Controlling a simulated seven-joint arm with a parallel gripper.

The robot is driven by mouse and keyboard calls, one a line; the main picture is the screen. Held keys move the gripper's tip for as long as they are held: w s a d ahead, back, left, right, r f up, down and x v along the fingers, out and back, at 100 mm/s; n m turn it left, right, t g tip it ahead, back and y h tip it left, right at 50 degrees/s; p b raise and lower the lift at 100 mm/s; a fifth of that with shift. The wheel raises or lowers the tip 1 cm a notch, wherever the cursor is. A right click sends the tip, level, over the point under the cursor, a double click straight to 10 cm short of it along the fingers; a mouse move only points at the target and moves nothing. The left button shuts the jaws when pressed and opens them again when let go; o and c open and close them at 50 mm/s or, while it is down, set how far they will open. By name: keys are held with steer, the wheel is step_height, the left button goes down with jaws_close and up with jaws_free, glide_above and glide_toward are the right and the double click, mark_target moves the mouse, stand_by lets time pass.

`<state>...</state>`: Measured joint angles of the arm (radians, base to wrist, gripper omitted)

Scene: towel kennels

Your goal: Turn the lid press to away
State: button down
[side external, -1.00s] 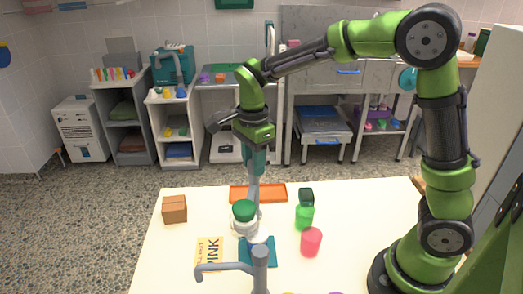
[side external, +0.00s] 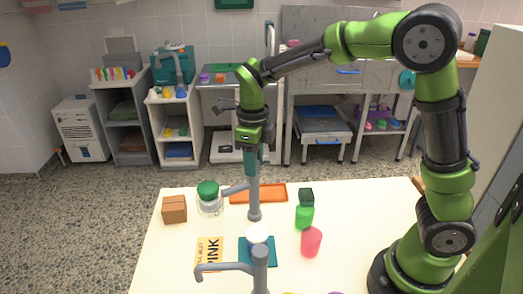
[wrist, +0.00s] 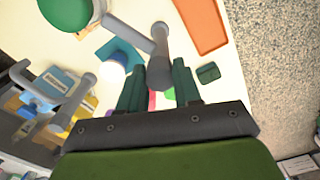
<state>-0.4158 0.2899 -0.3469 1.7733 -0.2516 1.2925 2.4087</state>
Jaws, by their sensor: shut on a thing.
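The lid press shows as a grey upright post (side external: 255,198) with a side arm reaching left toward a clear jar with a green lid (side external: 209,197). My gripper (side external: 254,167) points down at the top of this post, its dark teal fingers closed on it. In the wrist view, the grey post (wrist: 165,78) sits at my fingertips (wrist: 160,68), and its arm runs up-left to the green lid (wrist: 66,12). I cannot tell how the arm meets the jar. A teal base with a white round top (side external: 257,233) is in front of the post.
A second grey post with an arm (side external: 260,262) stands at the front, near a yellow card (side external: 209,253). A brown box (side external: 174,209) is left of the jar. An orange tray (side external: 272,192) lies behind; a green bottle (side external: 304,215) and pink cup (side external: 311,242) are right.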

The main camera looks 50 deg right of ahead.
steer(key=shift+r+m, duration=0.1)
steer(key=shift+m, duration=2.2)
steer(key=c, duration=0.8)
jaws_free()
step_height(320, 180, up, 17)
steer(key=shift+f, duration=0.1)
